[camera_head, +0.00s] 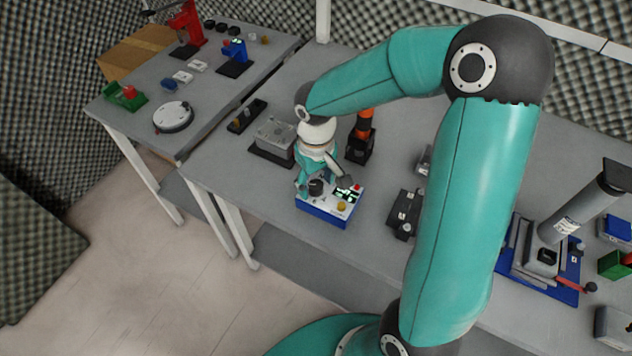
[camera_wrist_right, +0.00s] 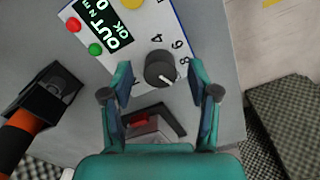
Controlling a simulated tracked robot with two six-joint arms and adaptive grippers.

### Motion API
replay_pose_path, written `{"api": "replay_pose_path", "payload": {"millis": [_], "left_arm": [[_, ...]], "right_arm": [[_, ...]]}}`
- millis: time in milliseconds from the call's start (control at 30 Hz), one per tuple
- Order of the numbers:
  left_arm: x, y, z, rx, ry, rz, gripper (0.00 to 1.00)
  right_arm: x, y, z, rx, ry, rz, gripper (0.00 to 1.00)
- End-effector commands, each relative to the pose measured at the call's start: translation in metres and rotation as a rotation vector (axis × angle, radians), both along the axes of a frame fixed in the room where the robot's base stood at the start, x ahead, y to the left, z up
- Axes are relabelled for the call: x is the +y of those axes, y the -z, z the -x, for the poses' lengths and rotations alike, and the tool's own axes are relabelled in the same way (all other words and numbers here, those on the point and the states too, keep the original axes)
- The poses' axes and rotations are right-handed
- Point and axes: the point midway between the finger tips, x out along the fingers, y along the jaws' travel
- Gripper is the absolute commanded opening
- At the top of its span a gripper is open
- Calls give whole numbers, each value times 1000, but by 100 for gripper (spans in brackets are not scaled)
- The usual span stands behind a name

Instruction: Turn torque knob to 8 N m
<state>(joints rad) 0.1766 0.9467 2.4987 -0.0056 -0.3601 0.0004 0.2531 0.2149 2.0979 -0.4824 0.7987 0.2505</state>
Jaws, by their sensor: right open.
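The torque box (camera_head: 322,211) is a white-topped unit with a blue base on the table in the head view. Its dark round knob (camera_wrist_right: 160,67) has a white pointer mark toward the lower right in the wrist view. The numbers 4, 6 and 8 show around the knob; the pointer lies beyond the 8. The lit display (camera_wrist_right: 101,22) shows "OUT" and "OK", with other characters turned and partly cut off. My right gripper (camera_wrist_right: 160,76) is open, its fingers on either side of the knob with gaps visible. My left gripper is not in view.
A grey box on a black base (camera_head: 274,138) stands behind the torque box. A black-and-orange device (camera_head: 361,138) is close by at the right, and a black block (camera_head: 404,214) lies further right. The table's front edge is close to the torque box.

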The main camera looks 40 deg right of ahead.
Motion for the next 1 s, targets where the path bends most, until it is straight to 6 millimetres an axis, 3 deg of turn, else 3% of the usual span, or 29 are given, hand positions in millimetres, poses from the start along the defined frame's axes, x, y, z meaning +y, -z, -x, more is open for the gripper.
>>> {"api": "replay_pose_path", "payload": {"millis": [400,767,1000], "left_arm": [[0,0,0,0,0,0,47],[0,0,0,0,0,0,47],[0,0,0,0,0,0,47]], "right_arm": [[0,7,0,-1,-1,0,59],[0,7,0,-1,-1,0,0],[0,7,0,-1,-19,-1,0]]}}
